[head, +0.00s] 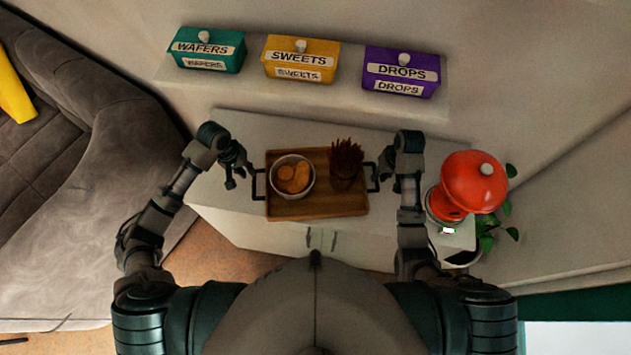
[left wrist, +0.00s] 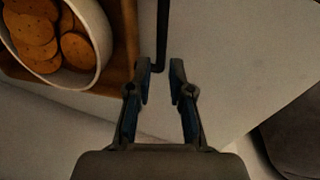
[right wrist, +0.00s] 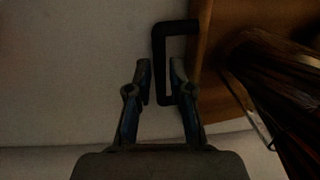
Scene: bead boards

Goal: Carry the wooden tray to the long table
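The wooden tray (head: 322,208) lies on a white cabinet, with a black handle at each short end. It holds a white bowl (head: 278,187) of round biscuits and a bunch of dark brown sticks (head: 346,155). My left gripper (head: 244,176) is open at the tray's left handle (left wrist: 161,40); the bar's end shows between its fingertips in the left wrist view. My right gripper (head: 380,176) is open at the right handle (right wrist: 159,60); the bar runs between its fingers in the right wrist view. I cannot identify the long table in any view.
Teal wafers (head: 207,50), yellow sweets (head: 301,58) and purple drops (head: 401,72) boxes stand on a shelf (head: 330,95) behind. A red-topped machine (head: 470,183) and a plant (head: 487,242) are at right. A grey sofa (head: 70,150) is at left. Brown floor (head: 225,255) shows in front.

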